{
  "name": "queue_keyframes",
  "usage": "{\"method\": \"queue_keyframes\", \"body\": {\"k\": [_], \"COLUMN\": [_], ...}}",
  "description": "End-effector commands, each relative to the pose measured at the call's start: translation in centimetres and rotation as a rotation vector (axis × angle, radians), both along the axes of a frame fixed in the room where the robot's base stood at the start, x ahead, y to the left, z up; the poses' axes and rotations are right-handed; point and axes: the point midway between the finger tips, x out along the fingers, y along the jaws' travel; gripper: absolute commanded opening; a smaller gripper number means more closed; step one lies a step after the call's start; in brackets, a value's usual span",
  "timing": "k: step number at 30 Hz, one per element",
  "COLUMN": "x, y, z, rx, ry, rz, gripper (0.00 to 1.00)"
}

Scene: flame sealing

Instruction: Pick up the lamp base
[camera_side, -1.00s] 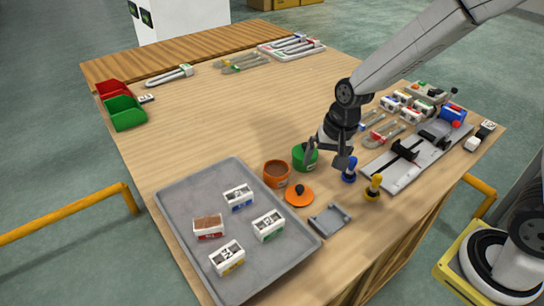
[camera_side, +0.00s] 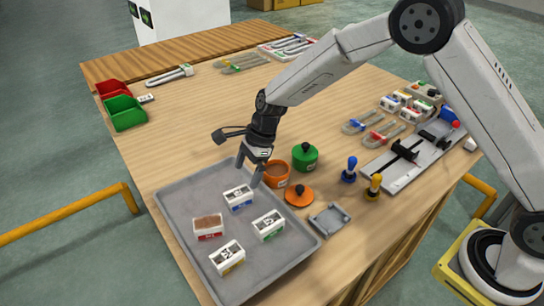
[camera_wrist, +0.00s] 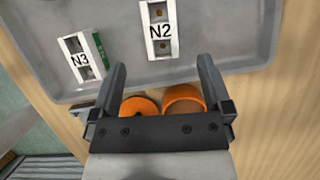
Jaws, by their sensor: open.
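No part is clearly marked as a lamp base. An open round orange pot (camera_side: 277,173) stands on the table beside the tray, and it also shows in the wrist view (camera_wrist: 184,100). Its likely lid, an orange disc with a black knob (camera_side: 299,195), lies apart from it, also in the wrist view (camera_wrist: 139,107). A green pot with a black-knobbed lid on (camera_side: 305,157) stands behind. My gripper (camera_side: 249,174) is open and empty, above the tray's far corner, just left of the orange pot. In the wrist view the gripper (camera_wrist: 162,68) partly hides pot and lid.
The grey tray (camera_side: 177,203) holds several labelled blocks, including N2 (camera_wrist: 160,28) and N3 (camera_wrist: 85,55). A small grey holder (camera_side: 329,219), a blue-handled piece (camera_side: 349,170) and a yellow-handled piece (camera_side: 374,187) stand right. The back middle of the table is clear.

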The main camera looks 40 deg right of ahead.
Motion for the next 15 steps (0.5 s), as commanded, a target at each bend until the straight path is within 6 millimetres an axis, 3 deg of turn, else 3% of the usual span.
{"method": "queue_keyframes", "body": {"k": [9,15], "x": [0.0,0.1], "y": [0.8,1.0], "z": [-2.0,-2.4], "rx": [-0.002,-0.001], "ry": [0.001,-0.002], "rz": [0.004,0.003], "gripper": [1.0,1.0]}}
